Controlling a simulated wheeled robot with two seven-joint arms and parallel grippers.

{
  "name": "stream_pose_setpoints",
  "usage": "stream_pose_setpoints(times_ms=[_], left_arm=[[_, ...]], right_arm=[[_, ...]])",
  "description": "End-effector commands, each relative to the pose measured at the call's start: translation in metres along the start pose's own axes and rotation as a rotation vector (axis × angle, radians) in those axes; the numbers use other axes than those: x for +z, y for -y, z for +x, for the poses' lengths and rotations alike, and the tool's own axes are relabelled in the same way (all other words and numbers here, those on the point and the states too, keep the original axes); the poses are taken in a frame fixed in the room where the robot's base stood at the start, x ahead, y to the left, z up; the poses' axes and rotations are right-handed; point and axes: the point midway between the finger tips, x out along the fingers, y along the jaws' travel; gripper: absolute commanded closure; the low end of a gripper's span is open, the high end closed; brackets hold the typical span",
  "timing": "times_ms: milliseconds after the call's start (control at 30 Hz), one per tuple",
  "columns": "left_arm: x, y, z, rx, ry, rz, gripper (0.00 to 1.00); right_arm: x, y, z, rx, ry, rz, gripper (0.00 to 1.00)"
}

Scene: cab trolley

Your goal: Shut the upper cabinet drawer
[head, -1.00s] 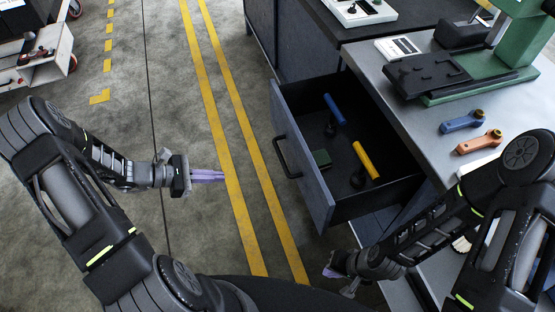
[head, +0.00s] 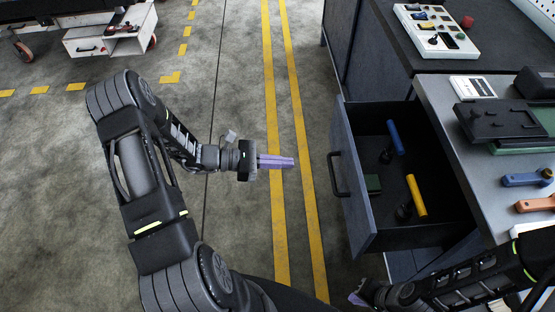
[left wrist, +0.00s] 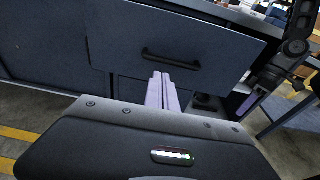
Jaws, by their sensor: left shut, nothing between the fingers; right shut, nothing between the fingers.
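The upper cabinet drawer (head: 352,190) stands pulled out from the cabinet, its blue-grey front facing left with a black bar handle (head: 338,175). My right gripper (head: 357,298) is shut and empty, low beside the cabinet, partly cut off by the frame's bottom edge.
The grey worktop (head: 450,95) above the drawer bears a blue tool (head: 527,180), an orange tool (head: 535,204) and a dark fixture (head: 500,120). A white trolley (head: 110,38) stands at the far left. The floor left of the drawer, with yellow lines, is clear.

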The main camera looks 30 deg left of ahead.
Motion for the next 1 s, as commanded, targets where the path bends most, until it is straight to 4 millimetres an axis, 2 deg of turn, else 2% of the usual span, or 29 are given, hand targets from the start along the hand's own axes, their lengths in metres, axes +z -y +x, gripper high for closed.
stream_pose_setpoints(times_ms=[300, 500, 667, 1000], left_arm=[[0.002, 0.001, 0.065, -0.003, 0.002, -0.001, 1.00], [0.001, 0.001, 0.092, -0.001, 0.000, -0.001, 1.00], [0.000, 0.000, 0.101, 0.000, -0.001, 0.000, 1.00], [0.000, 0.000, 0.101, 0.000, -0.001, 0.000, 1.00]], right_arm=[[0.000, 0.005, -0.013, 0.000, 0.001, 0.000, 1.00], [0.000, 0.007, -0.019, 0.000, 0.001, 0.000, 1.00], [0.000, 0.008, -0.020, 0.000, 0.002, 0.000, 1.00], [0.000, 0.008, -0.020, 0.000, 0.002, 0.000, 1.00]])
